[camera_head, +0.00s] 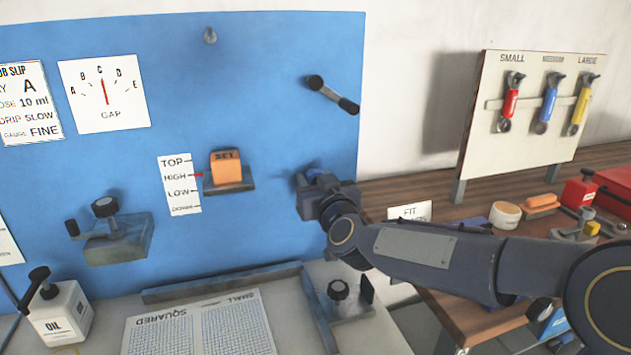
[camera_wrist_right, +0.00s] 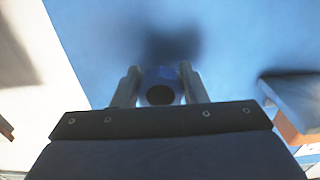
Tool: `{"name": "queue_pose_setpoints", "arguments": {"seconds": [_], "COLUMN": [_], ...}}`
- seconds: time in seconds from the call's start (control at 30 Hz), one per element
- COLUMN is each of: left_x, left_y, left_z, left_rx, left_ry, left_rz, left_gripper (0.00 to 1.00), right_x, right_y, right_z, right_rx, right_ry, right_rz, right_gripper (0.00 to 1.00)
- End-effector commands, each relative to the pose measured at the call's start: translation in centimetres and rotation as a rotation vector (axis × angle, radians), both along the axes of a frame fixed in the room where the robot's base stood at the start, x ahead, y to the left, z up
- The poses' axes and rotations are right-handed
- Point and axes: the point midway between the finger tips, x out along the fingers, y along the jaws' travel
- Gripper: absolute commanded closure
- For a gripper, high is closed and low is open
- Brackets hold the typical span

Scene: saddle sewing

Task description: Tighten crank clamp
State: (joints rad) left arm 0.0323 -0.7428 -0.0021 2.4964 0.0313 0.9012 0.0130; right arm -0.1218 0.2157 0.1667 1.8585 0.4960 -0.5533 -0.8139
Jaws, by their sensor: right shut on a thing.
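On the blue board (camera_head: 270,60), a black crank handle (camera_head: 332,95) sticks out at the upper right, slanting down to the right. My right gripper (camera_head: 313,181) is at the board's right side, below that crank and apart from it. In the head view my gripper mostly hides this knob. I cannot tell which fitting is the crank clamp. My left gripper is out of view.
A bracket with a black knob (camera_head: 105,207) is at the board's left. An orange block (camera_head: 226,166) sits beside a level scale. An oil can (camera_head: 60,312) and a printed sheet (camera_head: 200,325) lie below. A bench (camera_head: 450,310) with tools stands right.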

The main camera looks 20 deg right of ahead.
Motion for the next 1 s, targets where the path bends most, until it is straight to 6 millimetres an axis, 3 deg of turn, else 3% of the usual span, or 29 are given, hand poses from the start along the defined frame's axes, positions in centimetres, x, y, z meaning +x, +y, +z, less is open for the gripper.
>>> {"name": "queue_pose_setpoints", "arguments": {"seconds": [0.37, 1.0], "left_x": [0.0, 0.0], "left_y": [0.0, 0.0], "left_z": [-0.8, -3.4], "left_rx": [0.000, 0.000], "left_ry": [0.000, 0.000], "left_rz": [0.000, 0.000], "left_gripper": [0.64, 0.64], "right_x": [0.0, 0.0], "right_y": [0.1, 0.3], "right_z": [-0.1, -0.1], "right_rx": [0.132, 0.717], "right_ry": [0.004, 0.025], "right_rz": [0.000, 0.001], "right_gripper": [0.84, 0.84]}}
